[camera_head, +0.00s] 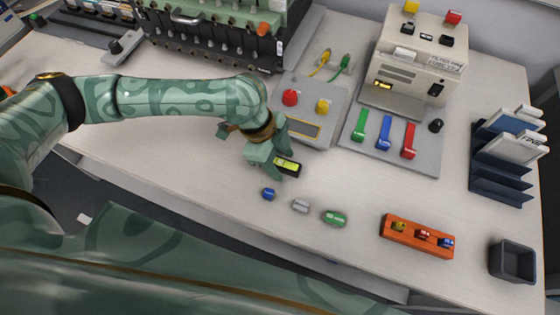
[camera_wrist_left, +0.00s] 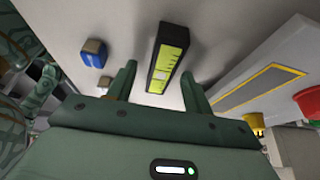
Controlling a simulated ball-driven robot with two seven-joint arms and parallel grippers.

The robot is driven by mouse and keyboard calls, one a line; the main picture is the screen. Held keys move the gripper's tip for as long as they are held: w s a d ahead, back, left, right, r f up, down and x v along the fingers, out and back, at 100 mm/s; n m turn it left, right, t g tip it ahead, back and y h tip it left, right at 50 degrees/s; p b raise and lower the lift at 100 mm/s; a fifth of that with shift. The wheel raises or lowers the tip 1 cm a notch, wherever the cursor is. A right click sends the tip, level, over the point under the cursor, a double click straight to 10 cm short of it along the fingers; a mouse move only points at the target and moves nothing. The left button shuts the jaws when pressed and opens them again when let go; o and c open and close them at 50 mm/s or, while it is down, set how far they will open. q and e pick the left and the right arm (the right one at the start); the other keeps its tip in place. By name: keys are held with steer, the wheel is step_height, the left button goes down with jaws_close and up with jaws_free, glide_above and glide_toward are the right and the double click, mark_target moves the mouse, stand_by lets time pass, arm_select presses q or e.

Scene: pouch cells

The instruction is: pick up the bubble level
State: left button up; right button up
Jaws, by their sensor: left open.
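The bubble level (camera_head: 287,168) is a small black block with a yellow-green face, lying on the white table just right of my left gripper. It also shows in the left wrist view (camera_wrist_left: 167,55), ahead of the fingers and lined up with the gap between them. My left gripper (camera_head: 281,155) is open and empty, low over the table, with a finger to each side of the level's near end in the wrist view (camera_wrist_left: 158,88). The gripper partly hides the level in the head view. My right gripper is not in view.
A blue block (camera_head: 268,194), a grey one (camera_head: 301,206) and a green one (camera_head: 335,218) lie close by in front. A grey panel (camera_head: 320,105) with red and yellow buttons stands behind. An orange holder (camera_head: 417,236) and dark bin (camera_head: 512,261) are at the right.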

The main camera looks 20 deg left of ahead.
arm_select(q)
steer(key=shift+f, duration=0.15)
jaws_close()
stand_by(0.4)
